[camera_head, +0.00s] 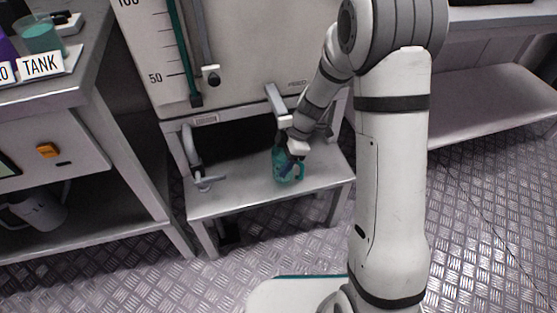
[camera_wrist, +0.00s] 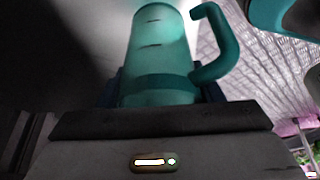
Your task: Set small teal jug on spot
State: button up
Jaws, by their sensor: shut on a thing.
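The small teal jug (camera_head: 281,168) is at the low metal bench under the gauge panel, in the head view. My gripper (camera_head: 291,158) is around its body and shut on it, coming from above and behind. In the wrist view the teal jug (camera_wrist: 157,50) stands between the fingers, with its curved handle (camera_wrist: 222,45) to the right. The jug looks upright and sits at or just above the bench top; I cannot tell whether it touches. The spot is not clearly visible in either view.
The low bench (camera_head: 235,200) has a bent metal pipe or tap (camera_head: 193,160) left of the jug. A gauge panel (camera_head: 245,50) with a level scale rises behind. A counter (camera_head: 60,95) with a TANK label (camera_head: 40,65) is at left. Bare bench top lies between tap and jug.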

aim_at(274, 174)
jog(key=shift+s+a+f+n+g, duration=0.15)
jog(key=shift+a+n, duration=0.1)
jog(key=shift+n, duration=0.15)
jog(key=shift+s+a+f+n+g, duration=0.15)
jog(key=shift+a+n, duration=0.1)
jog(key=shift+n, duration=0.15)
jog(key=shift+w+f, duration=0.1)
jog(key=shift+f, duration=0.15)
jog(key=shift+f+b, duration=0.75)
jog(key=shift+b, duration=0.2)
jog(key=shift+f+b, duration=0.25)
jog(key=shift+b, duration=0.3)
jog(key=o, duration=1.1)
jog(key=shift+c, duration=0.2)
jog(key=p+v, duration=0.3)
jog(key=v, duration=0.5)
jog(key=shift+a, duration=0.1)
